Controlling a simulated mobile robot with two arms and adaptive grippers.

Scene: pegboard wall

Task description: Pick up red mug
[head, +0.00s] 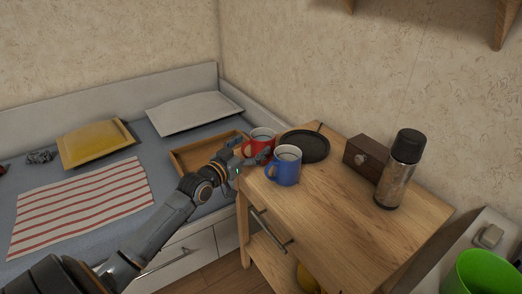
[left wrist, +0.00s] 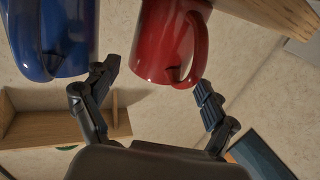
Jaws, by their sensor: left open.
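My left gripper (head: 241,160) is open, at the left side of the red mug. In the left wrist view the red mug (left wrist: 162,42) lies just beyond the two spread fingertips (left wrist: 158,83), with its handle (left wrist: 199,55) close to the right finger. I cannot tell whether they touch. The blue mug (left wrist: 48,40) is beyond the left finger. My right gripper is not in view.
A black round pan (head: 303,147) lies behind the mugs. A brown box (head: 366,158) and a bottle (head: 398,180) stand to the right. The wooden cabinet top (head: 350,215) is clear in front. A wooden tray (head: 184,170) lies on the bed at left.

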